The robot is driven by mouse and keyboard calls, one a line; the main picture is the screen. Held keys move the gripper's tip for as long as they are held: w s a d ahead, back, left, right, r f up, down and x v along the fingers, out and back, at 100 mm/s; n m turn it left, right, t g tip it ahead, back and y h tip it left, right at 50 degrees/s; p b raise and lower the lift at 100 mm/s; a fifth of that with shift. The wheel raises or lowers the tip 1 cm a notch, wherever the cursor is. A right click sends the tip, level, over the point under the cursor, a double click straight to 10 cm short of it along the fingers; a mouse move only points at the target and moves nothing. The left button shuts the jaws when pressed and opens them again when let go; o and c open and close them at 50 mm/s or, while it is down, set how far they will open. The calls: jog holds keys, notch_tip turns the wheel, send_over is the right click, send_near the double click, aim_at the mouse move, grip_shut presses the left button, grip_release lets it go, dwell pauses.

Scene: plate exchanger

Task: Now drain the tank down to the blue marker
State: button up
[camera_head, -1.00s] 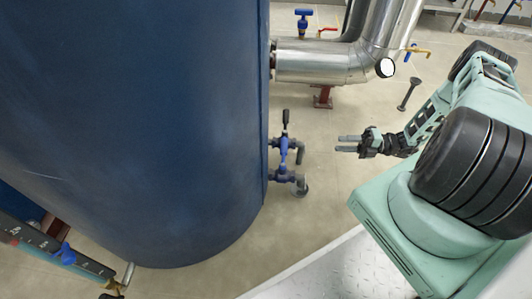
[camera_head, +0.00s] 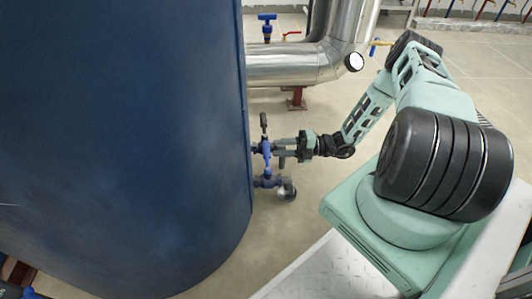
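The large blue tank (camera_head: 120,140) fills the left of the head view. A blue valve (camera_head: 266,149) with an upright black-ended handle (camera_head: 263,122) stands on its right side, above a second blue fitting (camera_head: 268,182) and a short grey outlet (camera_head: 287,191). My gripper (camera_head: 277,147) is just right of the blue valve, below the handle's black end. Its two fingers point left and look apart; I cannot tell whether they touch the valve. The blue marker (camera_head: 29,293) shows only in part at the bottom left corner. The liquid level is not visible.
A silver insulated pipe (camera_head: 290,66) with a round gauge (camera_head: 354,62) leaves the tank above the valve, on a red support (camera_head: 297,98). Another blue valve (camera_head: 267,27) stands behind it.

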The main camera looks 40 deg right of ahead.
aim_at(266, 147)
jog(key=shift+b+x, duration=0.8)
jog(key=shift+x, duration=1.75)
grip_shut()
